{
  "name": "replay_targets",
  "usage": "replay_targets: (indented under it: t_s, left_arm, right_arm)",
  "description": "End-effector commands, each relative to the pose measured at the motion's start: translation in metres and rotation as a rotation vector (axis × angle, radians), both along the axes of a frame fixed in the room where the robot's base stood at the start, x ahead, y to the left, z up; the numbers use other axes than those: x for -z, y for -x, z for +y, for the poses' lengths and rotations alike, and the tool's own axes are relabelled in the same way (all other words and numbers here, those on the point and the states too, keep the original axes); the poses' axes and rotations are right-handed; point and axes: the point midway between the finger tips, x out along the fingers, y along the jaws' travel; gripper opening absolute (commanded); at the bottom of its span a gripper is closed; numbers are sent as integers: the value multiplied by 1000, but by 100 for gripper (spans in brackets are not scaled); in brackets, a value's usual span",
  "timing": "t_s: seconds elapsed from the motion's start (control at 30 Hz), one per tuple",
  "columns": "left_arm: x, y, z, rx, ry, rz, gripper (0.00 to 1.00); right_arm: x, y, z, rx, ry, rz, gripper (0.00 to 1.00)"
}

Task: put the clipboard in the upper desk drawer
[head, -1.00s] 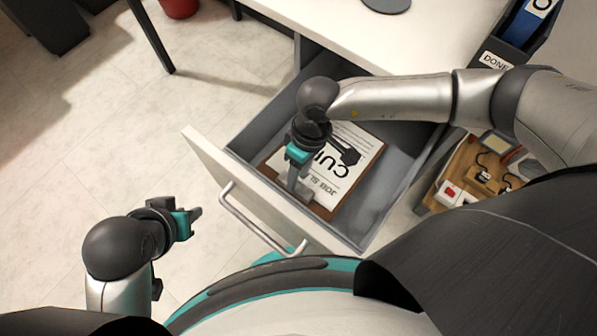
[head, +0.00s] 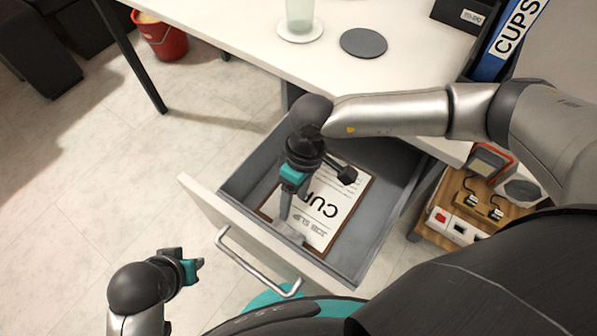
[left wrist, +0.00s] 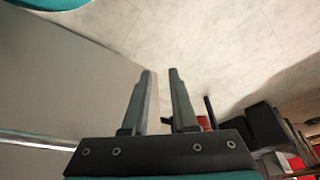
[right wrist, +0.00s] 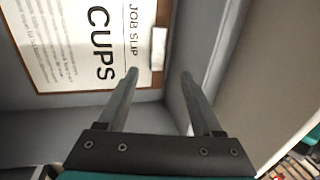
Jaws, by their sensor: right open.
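The clipboard (head: 345,205), brown with a white job slip reading CUPS, lies flat inside the pulled-out desk drawer (head: 384,205). It also shows at the upper left of the right wrist view (right wrist: 65,45), with its metal clip near the drawer's front. My right gripper (head: 285,214) is open and empty, pointing down over the drawer by the clip end of the clipboard. Its fingers (right wrist: 160,74) stand apart from the clipboard in the right wrist view. My left gripper (head: 197,269) is open and empty outside the drawer, left of its front panel and bar handle.
The white desk top (head: 245,25) carries a cup on a coaster and a dark disc (head: 363,43). A blue CUPS binder (head: 512,42) stands at the upper right. A wooden board with devices (head: 470,205) is right of the drawer.

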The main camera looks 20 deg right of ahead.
Motion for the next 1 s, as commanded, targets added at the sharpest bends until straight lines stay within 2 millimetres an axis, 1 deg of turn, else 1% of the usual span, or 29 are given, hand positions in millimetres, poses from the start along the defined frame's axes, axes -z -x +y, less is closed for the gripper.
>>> replay_targets:
  t_s: [0.03,0.2,0.4,0.6,1.0]
  left_arm:
    - [4,1,0,0,-1,12,26]
    - [25,6,1,2,-5,41,26]
    - [42,11,1,2,-9,64,26]
    - [49,14,2,2,-10,72,26]
    - [50,14,2,3,-10,72,26]
  right_arm:
    - [-11,-2,-2,1,-1,-3,67]
    - [-36,-6,-7,2,-1,-3,67]
    - [-57,-9,-11,1,0,-2,67]
    - [-65,-10,-13,0,-1,-1,67]
    - [-65,-10,-13,0,-1,-1,67]
